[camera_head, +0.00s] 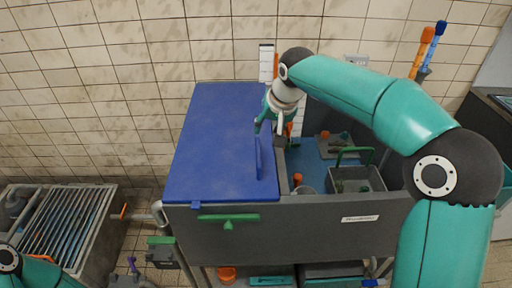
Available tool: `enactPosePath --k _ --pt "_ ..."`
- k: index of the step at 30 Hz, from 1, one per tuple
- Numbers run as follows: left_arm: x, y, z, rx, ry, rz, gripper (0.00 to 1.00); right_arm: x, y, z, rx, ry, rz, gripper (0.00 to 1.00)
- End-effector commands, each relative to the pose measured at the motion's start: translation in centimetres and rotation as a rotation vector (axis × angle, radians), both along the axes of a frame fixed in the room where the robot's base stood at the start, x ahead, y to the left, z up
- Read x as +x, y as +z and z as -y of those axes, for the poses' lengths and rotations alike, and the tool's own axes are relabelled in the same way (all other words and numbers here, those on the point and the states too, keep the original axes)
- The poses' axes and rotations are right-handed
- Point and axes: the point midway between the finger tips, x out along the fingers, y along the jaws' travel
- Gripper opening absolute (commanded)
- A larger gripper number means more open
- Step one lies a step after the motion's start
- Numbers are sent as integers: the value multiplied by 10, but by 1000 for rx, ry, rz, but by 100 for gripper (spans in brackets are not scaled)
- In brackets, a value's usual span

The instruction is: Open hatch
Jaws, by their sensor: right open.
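The blue hatch (220,135) lies flat over the left part of a grey tank (330,237). A thin upright blue handle (259,158) stands near its right edge. The right part of the tank is uncovered. My right gripper (268,129) is open and points down just behind the handle, near the hatch's right edge. I cannot tell whether a finger touches the handle or hatch. My left gripper is out of view; only a piece of my left arm shows at the lower left.
Inside the uncovered part are a grey basket (358,183) with a green handle and small orange items. A green lever (228,219) sits on the tank's front. A slatted grate (55,225) stands at left. The tiled wall (130,70) is behind. Orange and blue posts (422,52) stand at back right.

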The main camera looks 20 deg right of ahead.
Motion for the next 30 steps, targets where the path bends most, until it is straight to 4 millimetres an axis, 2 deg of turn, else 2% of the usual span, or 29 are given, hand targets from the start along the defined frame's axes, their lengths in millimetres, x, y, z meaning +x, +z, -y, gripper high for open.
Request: enactPosePath --k 9,15,21,30 --pt "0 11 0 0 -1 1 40 26 -64 1 1 -10 -6 41" --pt "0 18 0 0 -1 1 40 41 -96 -1 0 -10 -4 41" --pt "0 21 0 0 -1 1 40 50 -113 -3 2 -10 -2 41" --pt "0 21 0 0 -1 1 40 52 -117 -3 1 -11 0 41"
